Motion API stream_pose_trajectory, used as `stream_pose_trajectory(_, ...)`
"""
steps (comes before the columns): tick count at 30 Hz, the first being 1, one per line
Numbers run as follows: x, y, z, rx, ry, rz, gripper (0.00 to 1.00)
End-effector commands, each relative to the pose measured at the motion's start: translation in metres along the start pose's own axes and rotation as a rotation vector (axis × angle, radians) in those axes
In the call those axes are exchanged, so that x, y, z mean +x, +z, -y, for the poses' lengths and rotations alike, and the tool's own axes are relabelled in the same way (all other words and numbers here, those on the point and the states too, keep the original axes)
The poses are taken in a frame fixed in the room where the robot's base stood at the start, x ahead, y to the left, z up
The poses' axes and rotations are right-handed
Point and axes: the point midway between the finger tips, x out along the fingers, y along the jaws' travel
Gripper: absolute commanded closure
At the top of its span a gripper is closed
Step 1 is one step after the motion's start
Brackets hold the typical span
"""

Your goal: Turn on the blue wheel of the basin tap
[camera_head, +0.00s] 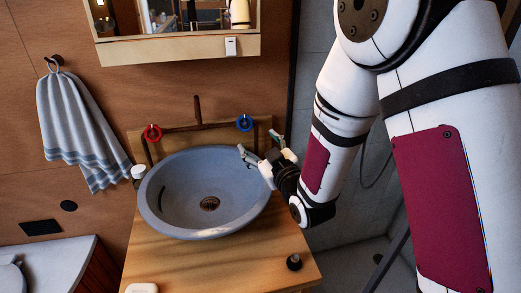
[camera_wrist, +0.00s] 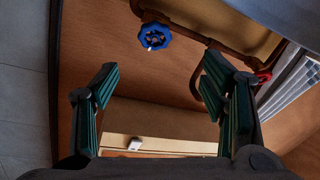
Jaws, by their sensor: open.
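The blue wheel (camera_head: 245,123) of the basin tap is on the right end of the copper pipe, above the basin's back right rim. The blue wheel also shows in the wrist view (camera_wrist: 155,36), at the top, ahead of and between the lines of my fingers. The red wheel (camera_head: 152,132) is on the left end of the pipe. My gripper (camera_head: 259,145) is open and empty, just right of the basin's rim and a little below the blue wheel. In the wrist view my gripper's two green-padded fingers (camera_wrist: 163,95) are wide apart, and neither touches the blue wheel.
The blue-grey basin (camera_head: 180,222) stands on a wooden counter (camera_head: 210,262). A dark knob-like object (camera_head: 294,262) sits at the counter's right. A white cup (camera_head: 138,173) is by the basin's left rim. A mirror cabinet (camera_head: 180,48) hangs above. A striped towel (camera_head: 75,125) hangs at left.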

Motion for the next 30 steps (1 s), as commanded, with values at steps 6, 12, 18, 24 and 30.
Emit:
stream_pose_trajectory(6, -0.014, 0.0, 0.002, 0.0, 0.0, 0.001, 0.34)
stream_pose_trajectory(12, -0.023, -0.001, 0.002, 0.0, 0.0, -0.001, 0.34)
stream_pose_trajectory(18, -0.024, -0.001, 0.003, 0.0, 0.001, -0.001, 0.34)
stream_pose_trajectory(24, -0.024, 0.0, 0.002, 0.0, 0.001, -0.002, 0.34)
stream_pose_trajectory(30, -0.024, -0.001, 0.002, -0.001, 0.001, 0.0, 0.34)
